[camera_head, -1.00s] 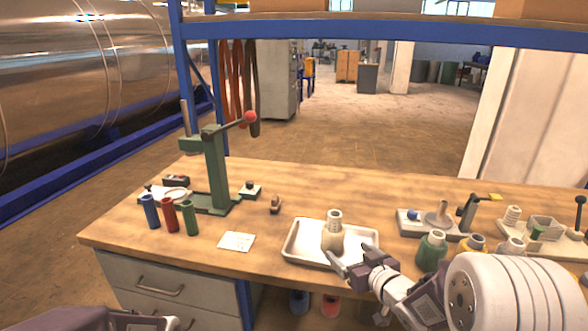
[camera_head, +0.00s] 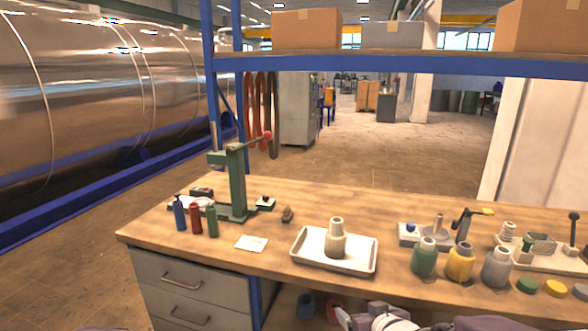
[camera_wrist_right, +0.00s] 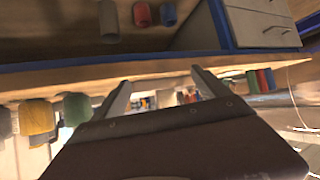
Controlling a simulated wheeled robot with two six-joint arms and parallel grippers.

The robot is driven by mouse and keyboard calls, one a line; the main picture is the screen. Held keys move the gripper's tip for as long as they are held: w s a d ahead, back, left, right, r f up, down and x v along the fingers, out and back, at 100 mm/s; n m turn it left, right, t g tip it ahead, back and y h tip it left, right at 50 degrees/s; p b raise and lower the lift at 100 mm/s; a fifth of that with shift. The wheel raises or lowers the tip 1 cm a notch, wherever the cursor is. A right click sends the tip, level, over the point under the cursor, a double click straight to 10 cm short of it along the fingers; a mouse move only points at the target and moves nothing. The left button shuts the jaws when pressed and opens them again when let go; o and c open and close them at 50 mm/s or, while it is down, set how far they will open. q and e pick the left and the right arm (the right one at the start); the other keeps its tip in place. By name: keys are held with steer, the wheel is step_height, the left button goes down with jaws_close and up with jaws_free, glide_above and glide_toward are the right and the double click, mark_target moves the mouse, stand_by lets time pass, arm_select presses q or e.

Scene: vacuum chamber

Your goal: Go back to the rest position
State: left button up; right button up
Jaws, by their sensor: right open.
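My right gripper (camera_head: 345,317) is at the bottom edge of the head view, low in front of the workbench (camera_head: 400,285) and below its top. It is partly cut off by the frame. In the right wrist view my right gripper (camera_wrist_right: 162,86) shows two fingers spread apart with nothing held between them. My left gripper is not in view. A beige bottle (camera_head: 336,242) stands upright in a white tray (camera_head: 305,262) on the bench, apart from my gripper.
Green (camera_head: 424,262), yellow (camera_head: 460,265) and grey (camera_head: 497,268) bottles stand near the bench's front edge. A green press (camera_head: 236,180) and small blue, red and green tubes stand at left. A blue-framed shelf (camera_head: 400,66) spans above. Drawers (camera_head: 190,285) are below left.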

steer(key=s+d+f+m+g+h, duration=0.1)
steer(key=s+f+g, duration=0.4)
steer(key=s, duration=0.5)
steer(key=s+f+m+g, duration=0.1)
steer(key=s+f+g, duration=0.4)
steer(key=s, duration=0.5)
step_height(320, 180, up, 13)
steer(key=w+p, duration=0.1)
steer(key=p, duration=1.2)
steer(key=shift+d, duration=0.15)
